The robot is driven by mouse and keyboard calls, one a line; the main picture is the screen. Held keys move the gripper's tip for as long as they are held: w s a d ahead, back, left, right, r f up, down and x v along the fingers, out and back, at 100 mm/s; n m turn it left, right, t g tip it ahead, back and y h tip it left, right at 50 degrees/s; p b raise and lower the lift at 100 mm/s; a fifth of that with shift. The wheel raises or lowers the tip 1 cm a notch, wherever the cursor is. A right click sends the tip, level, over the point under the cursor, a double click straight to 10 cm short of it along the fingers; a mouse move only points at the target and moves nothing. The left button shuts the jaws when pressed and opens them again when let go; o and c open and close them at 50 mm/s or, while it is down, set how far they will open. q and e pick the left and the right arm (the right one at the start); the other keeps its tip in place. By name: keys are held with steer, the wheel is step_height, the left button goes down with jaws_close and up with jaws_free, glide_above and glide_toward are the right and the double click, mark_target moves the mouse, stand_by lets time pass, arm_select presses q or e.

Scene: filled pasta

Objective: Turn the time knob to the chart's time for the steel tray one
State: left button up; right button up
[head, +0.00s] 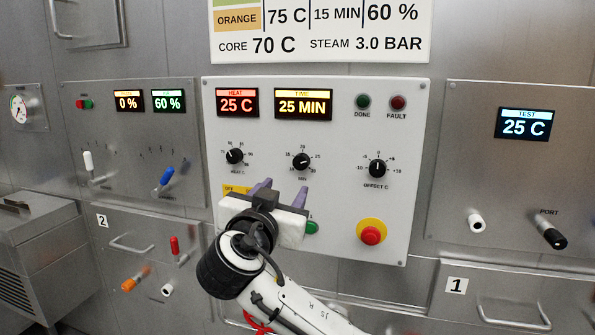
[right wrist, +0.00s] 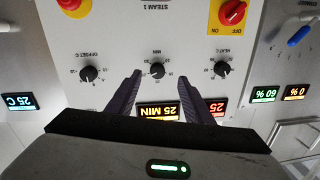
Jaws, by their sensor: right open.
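The time knob (head: 301,161) is a black dial marked MIN on the white panel, its pointer turned to the right side of its scale. The TIME display (head: 303,103) above it reads 25 MIN. The chart (head: 320,30) is cut off at the top; its orange row reads 75 C, 15 MIN, 60 %. No steel tray is identifiable. My right gripper (head: 282,191) is open and empty, in front of the panel below the time knob. In the right wrist view the time knob (right wrist: 157,71) appears between the spread purple fingertips (right wrist: 159,76); contact is not visible.
The heat knob (head: 235,156) is left of the time knob and the offset knob (head: 377,168) right. A red emergency button (head: 370,234) sits lower right. A yellow-backed switch (head: 236,189) is partly hidden by my gripper. Side panels carry levers and a port.

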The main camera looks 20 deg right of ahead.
mark_target(300, 163)
steer(key=shift+m, duration=0.3)
steer(key=w+d, duration=0.1)
steer(key=w, duration=0.1)
steer(key=w+d+r+p, duration=0.1)
steer(key=w+d, duration=0.1)
steer(key=w, duration=0.1)
steer(key=w+d+r+p, duration=0.1)
steer(key=w+d, duration=0.1)
steer(key=shift+w+r, duration=0.15)
steer(key=shift+w, duration=0.1)
steer(key=shift+w+d+p, duration=0.3)
steer(key=shift+w, duration=0.25)
steer(key=c, duration=1)
steer(key=shift+c, duration=0.2)
steer(key=shift+f, duration=0.2)
